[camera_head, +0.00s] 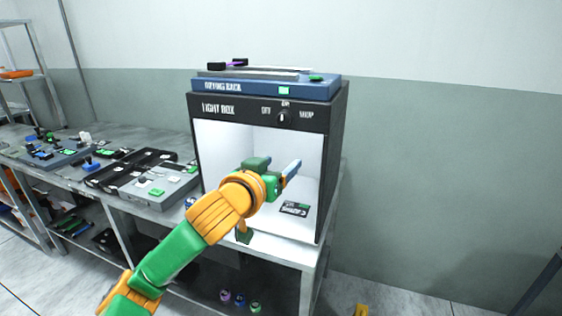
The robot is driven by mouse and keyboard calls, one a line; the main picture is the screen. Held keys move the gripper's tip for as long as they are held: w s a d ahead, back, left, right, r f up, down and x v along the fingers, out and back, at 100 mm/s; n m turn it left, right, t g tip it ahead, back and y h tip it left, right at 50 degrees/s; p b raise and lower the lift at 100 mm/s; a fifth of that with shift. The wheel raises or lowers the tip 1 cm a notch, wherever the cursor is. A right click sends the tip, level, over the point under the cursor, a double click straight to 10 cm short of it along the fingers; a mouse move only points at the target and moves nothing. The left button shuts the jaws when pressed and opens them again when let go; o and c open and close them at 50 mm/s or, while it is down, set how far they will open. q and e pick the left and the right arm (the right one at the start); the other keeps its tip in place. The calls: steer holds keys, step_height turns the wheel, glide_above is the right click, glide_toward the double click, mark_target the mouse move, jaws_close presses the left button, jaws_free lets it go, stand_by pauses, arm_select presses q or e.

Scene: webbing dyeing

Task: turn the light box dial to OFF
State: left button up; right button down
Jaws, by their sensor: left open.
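The light box (339,150) is a dark cabinet with a bright white, open-fronted interior. Its dial (282,117) is a small dark knob on the upper front panel, right of the LIGHT BOX lettering. OFF is printed to the left of the dial, and other small labels stand above and to the right. A light mark on the knob seems to point roughly upward. My left gripper (275,169) is open and in front of the box opening, below the dial and apart from it. My right gripper is not in view.
A blue drying rack (263,88) lies on top of the box. A grey table (174,203) to the left carries trays and small parts. A labelled card (295,208) lies on the box floor. Small rolls (240,299) sit on the lower shelf. Free space is to the right.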

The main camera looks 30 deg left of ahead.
arm_select(q)
steer(key=n+t, duration=0.1)
steer(key=t, duration=0.1)
glide_toward(282, 121)
steer(key=w, duration=0.2)
steer(key=shift+g+y, duration=0.3)
steer(key=shift+y, duration=0.2)
steer(key=p+x, duration=0.1)
steer(key=x, duration=0.1)
steer(key=p+x, duration=0.1)
steer(key=x, duration=0.1)
steer(key=p+x, duration=0.1)
steer(key=x, duration=0.1)
steer(key=shift+w+r, duration=0.1)
steer(key=shift+r, duration=0.2)
steer(key=shift+w+a+f, duration=0.1)
steer(key=shift+w+f, duration=0.1)
steer(key=shift+w, duration=0.25)
steer(key=shift+s, duration=0.1)
jaws_close()
